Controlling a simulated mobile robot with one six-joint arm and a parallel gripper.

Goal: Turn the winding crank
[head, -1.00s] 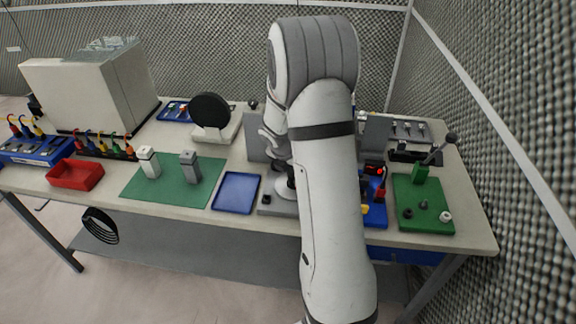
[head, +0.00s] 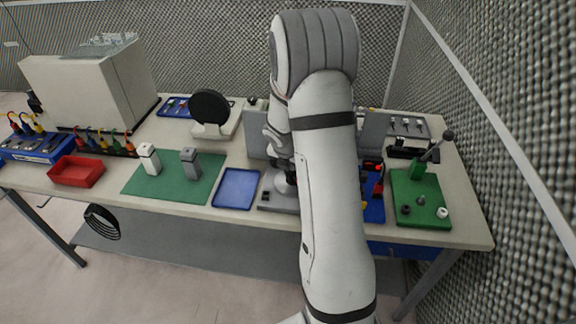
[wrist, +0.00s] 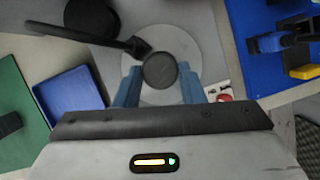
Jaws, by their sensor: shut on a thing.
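In the wrist view, my gripper (wrist: 159,72) has its two blue fingers shut on a dark round knob (wrist: 159,70), which I take to be the winding crank's handle. The knob is over a pale round disc (wrist: 182,42). A dark bar (wrist: 70,33) ends close beside the knob at upper left; I cannot tell whether it joins the crank. In the head view, the crank's grey base (head: 272,197) stands at the table's front edge. My arm hides most of the crank and the gripper there.
A blue tray (head: 237,189) lies left of the base, beside a green mat (head: 150,188) with two blocks. A blue board (head: 374,208) and a green lever board (head: 426,214) are to the right. Grey upright panels (head: 375,132) stand behind. A mesh wall (head: 510,150) closes the right side.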

